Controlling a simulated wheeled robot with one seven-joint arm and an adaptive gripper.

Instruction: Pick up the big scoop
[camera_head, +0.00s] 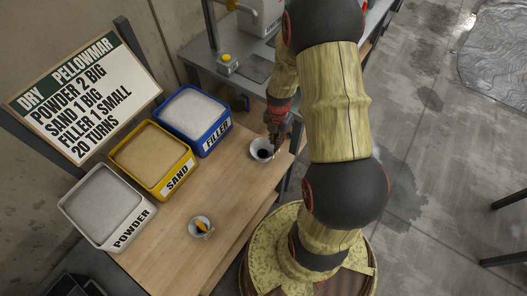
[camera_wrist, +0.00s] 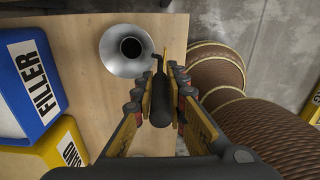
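A black-handled scoop (camera_wrist: 161,98) is between the fingers of my gripper (camera_wrist: 162,90) in the wrist view. The pads lie close against both sides of the handle, and the gripper looks shut on it. Its bent neck reaches to a round silver bowl (camera_wrist: 116,48) with a dark centre; I cannot tell whether they are joined. In the head view the bowl (camera_head: 262,150) is at the table's right edge, with my gripper (camera_head: 276,136) just beside it. A second scoop, with an orange-yellow handle (camera_head: 203,227), rests in another pale bowl (camera_head: 196,231) at the table's front.
The powder bin (camera_head: 72,207), yellow sand bin (camera_head: 122,169) and blue filler bin (camera_head: 176,128) line the left of the wooden table (camera_head: 170,255). A recipe sign (camera_head: 85,90) stands behind them. A grey bench (camera_head: 207,52) is at the back. The table's middle is clear.

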